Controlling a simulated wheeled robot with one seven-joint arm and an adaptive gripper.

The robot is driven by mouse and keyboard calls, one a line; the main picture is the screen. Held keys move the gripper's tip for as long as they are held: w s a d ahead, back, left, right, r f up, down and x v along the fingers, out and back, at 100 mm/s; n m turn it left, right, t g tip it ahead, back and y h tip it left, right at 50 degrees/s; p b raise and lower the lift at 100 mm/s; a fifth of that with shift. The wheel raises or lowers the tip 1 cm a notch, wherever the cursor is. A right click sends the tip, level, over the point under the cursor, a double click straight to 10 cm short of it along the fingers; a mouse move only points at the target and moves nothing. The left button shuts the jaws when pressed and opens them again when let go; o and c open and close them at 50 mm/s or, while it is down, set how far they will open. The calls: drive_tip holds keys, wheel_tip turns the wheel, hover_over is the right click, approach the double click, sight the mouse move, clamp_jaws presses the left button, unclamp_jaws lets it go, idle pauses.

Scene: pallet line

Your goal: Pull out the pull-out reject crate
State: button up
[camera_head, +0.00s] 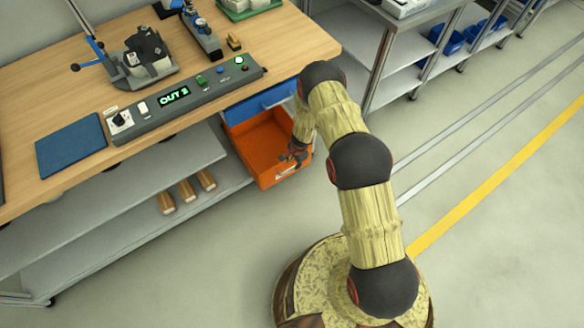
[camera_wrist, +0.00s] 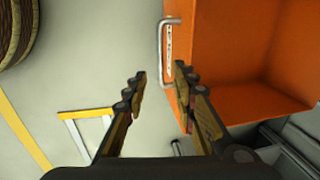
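The orange pull-out reject crate (camera_head: 262,142) extends out from under the workbench, open at the top and empty as far as I can see. Its pale bar handle (camera_head: 287,172) is on the front face. In the wrist view the crate (camera_wrist: 245,50) fills the upper right, and the handle (camera_wrist: 163,45) runs along its front edge. My gripper (camera_head: 297,153) is at the crate's front, near the handle. In the wrist view my gripper (camera_wrist: 160,78) has its fingers apart, with the handle's near end by the gap between them. I cannot tell whether a finger touches the crate.
A blue drawer front (camera_head: 262,102) sits above the crate. The workbench (camera_head: 290,35) carries a control panel (camera_head: 185,95) reading "OUT 1". A lower shelf (camera_head: 130,215) with wooden blocks is left of the crate. A metal rack (camera_head: 400,50) stands at right. Floor before the crate is clear.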

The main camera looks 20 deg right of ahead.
drive_tip(key=shift+w+a+f+b, duration=0.1)
drive_tip(key=shift+w+f+b, duration=0.25)
drive_tip(key=shift+f, duration=0.9)
drive_tip(key=shift+w+a+f+b, duration=0.15)
drive_tip(key=shift+f+b, duration=0.4)
drive_tip(key=shift+f, duration=0.75)
drive_tip(key=shift+w+a+f+b, duration=0.1)
drive_tip(key=shift+w+f+b, duration=0.25)
drive_tip(key=shift+f, duration=0.9)
drive_tip(key=shift+s, duration=0.15)
drive_tip(key=shift+c, duration=1.1)
drive_tip(key=c, duration=0.4)
clamp_jaws()
